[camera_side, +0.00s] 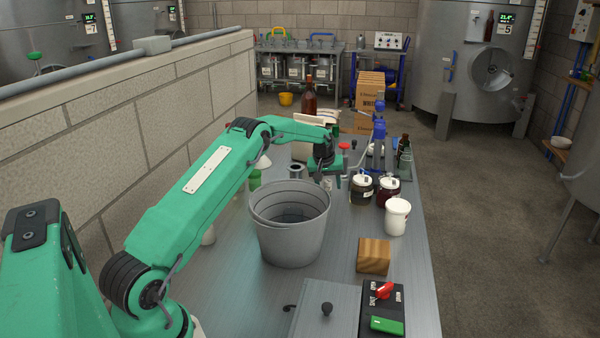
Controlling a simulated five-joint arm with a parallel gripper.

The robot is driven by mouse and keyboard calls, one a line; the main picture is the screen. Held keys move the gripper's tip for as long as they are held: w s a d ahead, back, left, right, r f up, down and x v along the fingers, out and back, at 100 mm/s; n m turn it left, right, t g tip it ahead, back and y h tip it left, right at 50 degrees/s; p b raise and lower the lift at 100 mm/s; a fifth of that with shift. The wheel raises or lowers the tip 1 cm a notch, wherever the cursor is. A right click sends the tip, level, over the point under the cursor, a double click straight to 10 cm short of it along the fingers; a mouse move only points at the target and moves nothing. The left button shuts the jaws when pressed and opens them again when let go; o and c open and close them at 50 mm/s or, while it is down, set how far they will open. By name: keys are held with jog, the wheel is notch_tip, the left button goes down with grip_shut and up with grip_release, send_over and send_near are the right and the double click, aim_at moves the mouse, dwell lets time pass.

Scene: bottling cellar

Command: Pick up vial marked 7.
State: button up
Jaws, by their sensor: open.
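My gripper (327,172) is at the end of my green arm, over the far half of the steel bench. It is open and points down behind the grey bucket. A small pale item shows just below the fingers, partly hidden; I cannot tell whether it is a vial. No mark 7 can be read on any vial in this view. The number 7 that shows is on a tank at the far left.
Nested grey buckets (270,235) stand mid-bench. Right of my gripper are two lidded jars (361,190) (387,192), a white tub (397,217) and a wooden block (373,256). A blue corker (379,130) stands behind. A block wall (150,115) runs along the left.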

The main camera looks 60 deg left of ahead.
jog(key=shift+w+a+f, duration=0.1)
jog(key=shift+w+f, duration=0.05)
jog(key=shift+f, duration=0.35)
jog(key=c, duration=1.1)
